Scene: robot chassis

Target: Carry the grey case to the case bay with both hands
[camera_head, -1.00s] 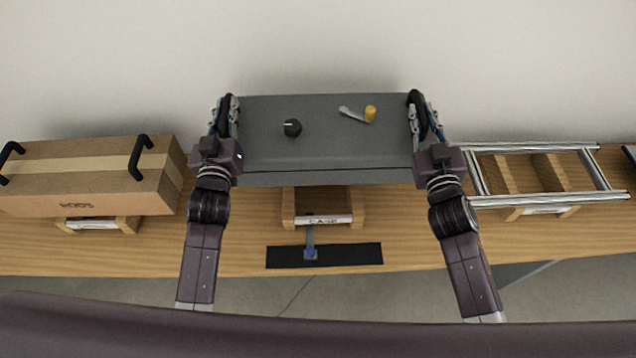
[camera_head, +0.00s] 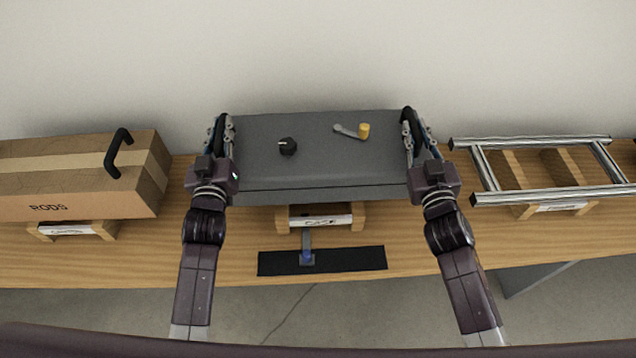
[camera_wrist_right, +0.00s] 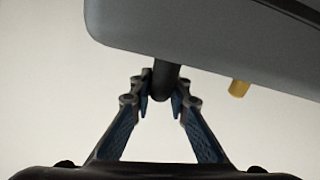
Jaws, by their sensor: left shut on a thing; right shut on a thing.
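The grey case (camera_head: 320,170) is in the middle of the head view, over a wooden cradle labelled CASE (camera_head: 320,217). A black knob, a grey lever and a yellow cylinder are on its top. My left gripper (camera_head: 220,135) is shut at the case's left end; its fingertips and the handle there are partly hidden. My right gripper (camera_head: 412,130) is shut on the black handle at the right end. The right wrist view shows both fingers around that dark handle (camera_wrist_right: 163,80). Whether the case touches the cradle cannot be told.
A metal ladder-like frame (camera_head: 540,141) rests on a cradle at right. A black mat (camera_head: 345,260) with a small blue-grey item lies in front. The wall is behind.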

